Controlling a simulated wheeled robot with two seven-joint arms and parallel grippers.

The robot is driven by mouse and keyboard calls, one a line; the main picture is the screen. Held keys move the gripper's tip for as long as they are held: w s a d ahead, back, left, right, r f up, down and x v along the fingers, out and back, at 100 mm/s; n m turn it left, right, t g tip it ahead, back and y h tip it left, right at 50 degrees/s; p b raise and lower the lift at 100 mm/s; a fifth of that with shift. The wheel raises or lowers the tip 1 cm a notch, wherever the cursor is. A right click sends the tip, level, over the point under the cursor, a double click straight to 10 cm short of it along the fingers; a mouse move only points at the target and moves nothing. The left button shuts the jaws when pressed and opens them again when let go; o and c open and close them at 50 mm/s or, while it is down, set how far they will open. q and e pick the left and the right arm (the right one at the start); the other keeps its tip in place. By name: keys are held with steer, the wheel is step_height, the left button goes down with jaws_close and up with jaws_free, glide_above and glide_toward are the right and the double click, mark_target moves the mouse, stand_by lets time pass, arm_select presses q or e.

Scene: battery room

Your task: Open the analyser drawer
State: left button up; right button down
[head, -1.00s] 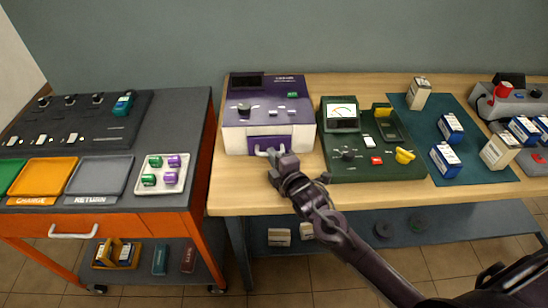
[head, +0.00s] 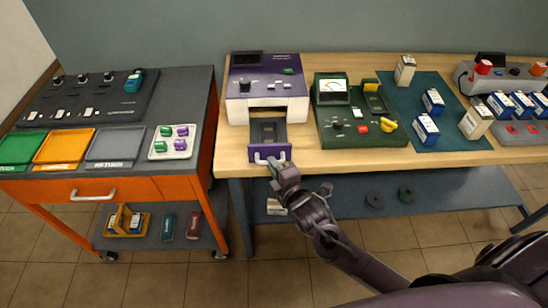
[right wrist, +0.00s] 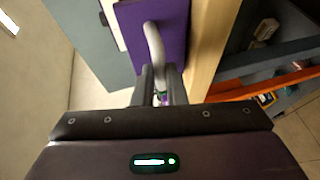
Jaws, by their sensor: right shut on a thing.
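The analyser (head: 268,85) is a purple and white box at the back left of the wooden bench. Its drawer (head: 268,130) is pulled out toward me, and a dark tray shows inside it. The drawer has a purple front (right wrist: 160,30) with a pale bar handle (head: 270,159), which also shows in the right wrist view (right wrist: 153,45). My right gripper (head: 274,166) is shut on the handle, at the front edge of the bench. In the right wrist view its fingers (right wrist: 160,88) are around the handle's end. My left gripper is not in view.
A green meter unit (head: 360,112) stands close to the right of the drawer. An orange trolley (head: 150,190) with trays and a white dish (head: 174,142) stands to the left. Boxes lie on a teal mat (head: 450,130) farther right.

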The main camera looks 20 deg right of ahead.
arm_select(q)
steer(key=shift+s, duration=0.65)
arm_select(e)
steer(key=c, duration=1.5)
jaws_free()
steer(key=shift+s, duration=0.1)
arm_select(q)
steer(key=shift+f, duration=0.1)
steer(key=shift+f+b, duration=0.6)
steer(key=shift+b, duration=0.05)
arm_select(e)
steer(key=v, duration=0.7)
steer(key=shift+s, duration=0.4)
